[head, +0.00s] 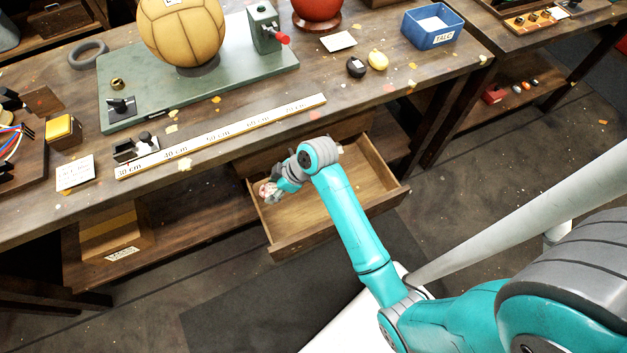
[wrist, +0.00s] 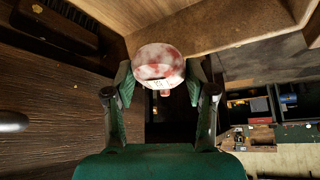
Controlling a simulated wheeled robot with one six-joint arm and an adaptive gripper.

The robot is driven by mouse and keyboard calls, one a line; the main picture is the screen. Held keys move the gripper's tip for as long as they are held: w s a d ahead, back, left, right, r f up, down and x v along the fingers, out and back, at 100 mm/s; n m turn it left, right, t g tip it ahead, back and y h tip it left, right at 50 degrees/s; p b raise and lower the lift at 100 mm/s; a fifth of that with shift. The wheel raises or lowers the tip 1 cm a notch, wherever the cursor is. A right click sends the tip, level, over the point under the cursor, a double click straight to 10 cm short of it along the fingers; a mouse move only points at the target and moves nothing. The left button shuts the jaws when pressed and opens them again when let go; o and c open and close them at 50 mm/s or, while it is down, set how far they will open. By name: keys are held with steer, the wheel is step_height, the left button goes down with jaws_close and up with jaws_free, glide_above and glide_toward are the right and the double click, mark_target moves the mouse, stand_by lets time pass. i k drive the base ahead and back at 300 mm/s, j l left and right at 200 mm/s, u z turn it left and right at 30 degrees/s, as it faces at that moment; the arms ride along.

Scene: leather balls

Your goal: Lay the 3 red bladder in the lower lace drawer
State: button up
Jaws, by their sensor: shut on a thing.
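My gripper (wrist: 160,95) is shut on a pale bladder with red blotches (wrist: 158,62), seen between the two fingers in the wrist view. In the head view the bladder (head: 267,189) shows small and partly hidden by my gripper (head: 276,187). It is over the left side of the open lower drawer (head: 340,230); I cannot tell how high above its wall or floor. The visible part of the drawer floor is bare. My arm hides part of the drawer. No other red bladder is clearly visible.
The workbench above holds a long ruler (head: 235,133), a tan ball (head: 181,30) on a green plate (head: 125,62), and a blue talc box (head: 433,26). The bench edge overhangs behind the drawer. A labelled wooden box (head: 115,232) sits on the lower shelf at left.

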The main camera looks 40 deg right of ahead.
mark_target(303, 212)
steer(key=l+u, duration=0.15)
steer(key=l, duration=0.25)
steer(key=k+l+u, duration=0.2)
steer(key=l, duration=0.2)
steer(key=l+u, duration=0.15)
steer(key=l, duration=0.25)
steer(key=k+l+u, duration=0.15)
steer(key=l, duration=0.2)
steer(key=i, duration=0.05)
